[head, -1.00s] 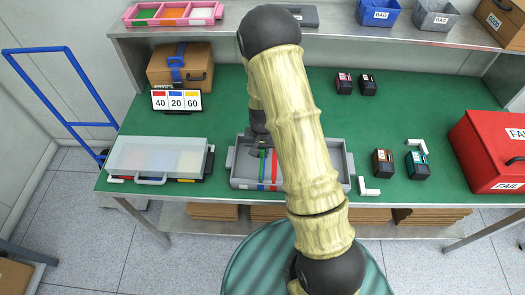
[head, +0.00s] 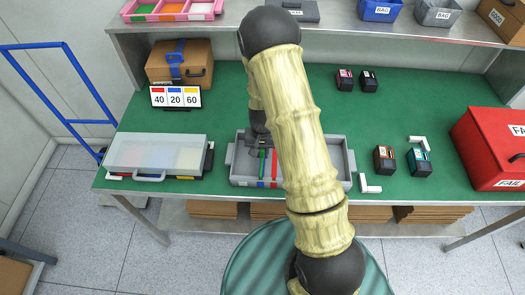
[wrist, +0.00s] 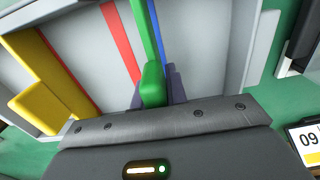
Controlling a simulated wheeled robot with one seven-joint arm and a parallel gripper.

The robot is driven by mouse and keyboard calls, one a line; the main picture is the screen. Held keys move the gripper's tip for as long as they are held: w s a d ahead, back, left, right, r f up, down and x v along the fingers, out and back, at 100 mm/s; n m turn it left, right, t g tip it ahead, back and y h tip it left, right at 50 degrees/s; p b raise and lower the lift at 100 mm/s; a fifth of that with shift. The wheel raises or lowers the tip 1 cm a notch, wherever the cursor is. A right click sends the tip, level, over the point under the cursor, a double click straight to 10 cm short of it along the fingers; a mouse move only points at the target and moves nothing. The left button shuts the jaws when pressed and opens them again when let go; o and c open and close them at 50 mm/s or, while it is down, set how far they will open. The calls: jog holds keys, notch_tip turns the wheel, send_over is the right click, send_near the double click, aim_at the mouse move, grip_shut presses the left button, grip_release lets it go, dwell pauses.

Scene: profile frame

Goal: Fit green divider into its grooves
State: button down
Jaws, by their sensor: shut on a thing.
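A grey tray (head: 351,166) sits on the green table, partly hidden behind my arm. The green divider (head: 262,162) stands at the tray's left side, left of a red strip (head: 274,168). My gripper (head: 261,148) is over the tray's left part. In the wrist view, the dark fingers (wrist: 155,92) are shut on the near end of the green divider (wrist: 152,82), which extends away over the tray. A blue strip (wrist: 160,30) runs close beside it, and red strips (wrist: 121,42) lie to its left. I cannot tell whether the divider's edges sit in grooves.
A yellow divider (wrist: 42,100) stands in the tray in the wrist view. A clear-lidded box (head: 157,155) is left of the tray; a 40-20-60 sign (head: 175,97) stands behind it. White corner brackets (head: 370,184), small dark boxes (head: 385,160) and a red bin (head: 488,150) are to the right.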

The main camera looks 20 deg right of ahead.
jog(key=shift+f+b, duration=0.65)
jog(key=shift+f, duration=0.3)
jog(key=c, duration=1.3)
grip_release()
jog(key=shift+r, duration=0.15)
notch_tip(320, 180, up, 17)
jog(key=shift+r+b, duration=0.1)
jog(key=shift+b, duration=0.25)
jog(key=s+r+n+t, duration=0.1)
jog(key=s, duration=0.3)
jog(key=s+r+n, duration=0.1)
jog(key=s, duration=0.4)
jog(key=s+r+n+t, duration=0.1)
jog(key=s+r+n, duration=0.1)
jog(key=s, duration=0.3)
jog(key=shift+s+a+t, duration=0.1)
jog(key=shift+t, duration=0.2)
